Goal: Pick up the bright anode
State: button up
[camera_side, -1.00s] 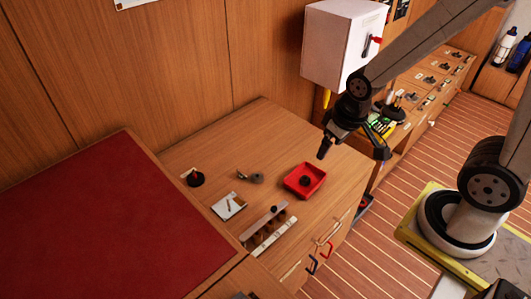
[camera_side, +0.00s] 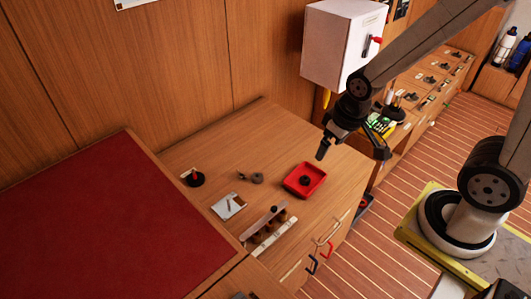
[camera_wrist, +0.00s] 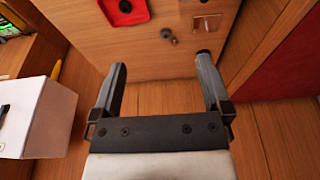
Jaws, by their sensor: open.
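Two small grey metal pieces lie close together on the wooden bench top: a smaller one (camera_side: 242,175) and a rounder one (camera_side: 257,178). I cannot tell for sure which is the bright anode. My gripper (camera_side: 352,152) is open and empty, above the right side of the bench and apart from both pieces. In the wrist view its two fingers (camera_wrist: 162,62) are spread wide, with the pieces beyond them.
A red tray (camera_side: 320,173) with a dark round part stands right of the pieces. A pale square plate (camera_side: 220,211), a rack (camera_side: 285,232) of brown cylinders and a dark round-based object (camera_side: 195,180) are nearby. A white wall box (camera_side: 335,50) hangs close to my arm.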

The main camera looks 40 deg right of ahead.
jog(key=n+y, duration=0.4)
jog(key=n, duration=0.9)
send_over(258, 174)
jog(key=s+d, duration=0.1)
jog(key=d, duration=0.1)
notch_tip(258, 174, down, 23)
jog(key=shift+s+d+f+g, duration=0.1)
jog(key=shift+s+d+g, duration=0.1)
jog(key=shift+g, duration=0.1)
jog(key=shift+f, duration=0.1)
jog(key=shift+x, duration=1.2)
jog(key=shift+x, duration=2.65)
